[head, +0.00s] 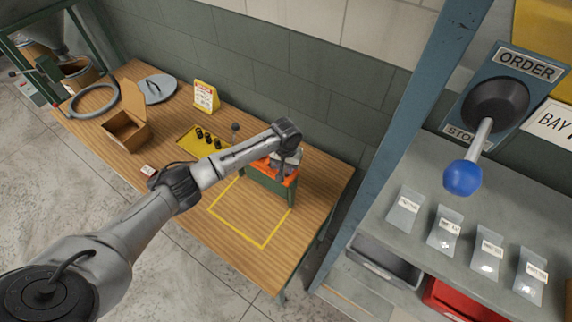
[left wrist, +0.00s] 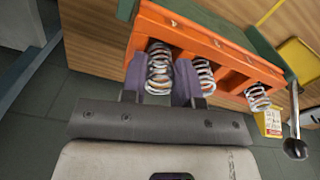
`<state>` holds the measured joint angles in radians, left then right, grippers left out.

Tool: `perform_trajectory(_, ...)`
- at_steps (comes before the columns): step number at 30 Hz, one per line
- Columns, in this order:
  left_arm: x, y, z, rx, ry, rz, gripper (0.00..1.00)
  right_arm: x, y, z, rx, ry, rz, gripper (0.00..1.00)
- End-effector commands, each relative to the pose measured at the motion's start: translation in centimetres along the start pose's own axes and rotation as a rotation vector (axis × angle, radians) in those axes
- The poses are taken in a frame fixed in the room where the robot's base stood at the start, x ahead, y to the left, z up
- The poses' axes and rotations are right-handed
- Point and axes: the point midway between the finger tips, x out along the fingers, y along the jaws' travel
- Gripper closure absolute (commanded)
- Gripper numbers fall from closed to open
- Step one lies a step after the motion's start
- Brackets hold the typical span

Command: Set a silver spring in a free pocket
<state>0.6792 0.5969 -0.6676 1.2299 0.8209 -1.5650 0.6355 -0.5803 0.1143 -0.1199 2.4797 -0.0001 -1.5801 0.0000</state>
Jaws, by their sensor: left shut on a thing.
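The orange rack (head: 258,168) stands on a green base on the wooden bench; in the left wrist view its orange strip (left wrist: 200,38) runs across the top, with pockets along it. My left gripper (head: 284,170) is over the rack. In the left wrist view its purple fingers (left wrist: 168,82) are shut on a silver spring (left wrist: 159,66), whose far end is at the rack's edge; I cannot tell how deep it sits. A second silver spring (left wrist: 204,75) is just right of the fingers, and a third (left wrist: 257,97) is farther right, both at the rack. My right gripper is out of view.
A black-knobbed lever (left wrist: 295,146) stands beside the rack. A yellow plate with dark pegs (head: 203,138), a yellow sign (head: 205,97), an open cardboard box (head: 126,126) and a grey ring (head: 94,101) are on the bench. A yellow-outlined area (head: 240,225) is clear in front.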

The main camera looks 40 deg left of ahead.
Motion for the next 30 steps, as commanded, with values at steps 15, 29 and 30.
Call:
perform_trajectory(15, 0.0, 0.0, 0.0, 0.000, 0.000, 0.000, 0.42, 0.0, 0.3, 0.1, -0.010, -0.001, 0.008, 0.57)
perform_trajectory(29, -2.5, 0.1, -0.1, 0.003, 0.003, 0.002, 0.42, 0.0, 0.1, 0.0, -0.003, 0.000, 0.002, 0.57)
perform_trajectory(30, -3.3, 0.1, -0.1, 0.003, 0.003, 0.002, 0.42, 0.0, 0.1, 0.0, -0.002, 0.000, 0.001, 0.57)
